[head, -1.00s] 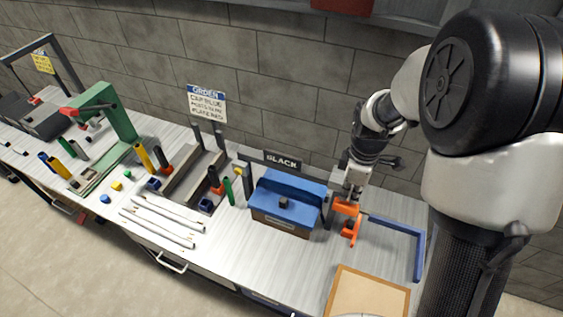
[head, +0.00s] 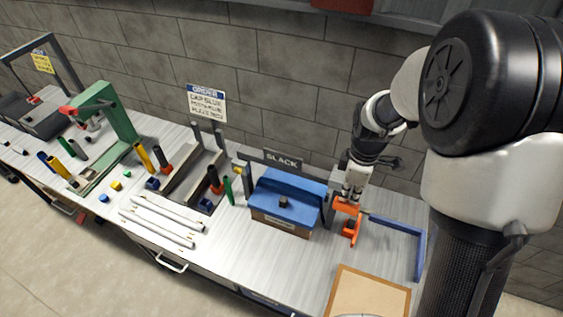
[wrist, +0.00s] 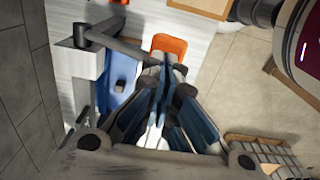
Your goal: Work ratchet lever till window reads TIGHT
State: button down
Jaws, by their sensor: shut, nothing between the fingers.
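The window sign (head: 281,159) reads SLACK and stands behind a blue-topped box (head: 288,198) on the bench. An orange lever-like part (head: 351,232) stands at the right side of that box, in front of a grey upright. My gripper (head: 349,198) is shut and empty, pointing down at the top of the orange part. Whether it touches is unclear. In the wrist view my closed fingers (wrist: 166,62) lie over or beside the orange part (wrist: 169,44), hiding some of it. The blue box top (wrist: 123,72) shows to their left.
A blue angled rail (head: 418,252) lies right of the orange part, and a tan board (head: 367,295) lies in front. White rods (head: 160,228), coloured pegs and a green press (head: 112,115) fill the left of the bench. A stone wall stands close behind.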

aim_at(347, 204)
jog(key=shift+f+b, duration=0.8)
jog(key=shift+f, duration=0.45)
jog(key=shift+s+a+f+b, duration=0.1)
jog(key=shift+s+f+b, duration=0.2)
jog(key=shift+f+b, duration=0.3)
jog(key=shift+s+a+f+b, duration=0.1)
jog(key=shift+s+f+b, duration=0.2)
jog(key=shift+f+b, duration=0.2)
jog(key=shift+f, duration=0.15)
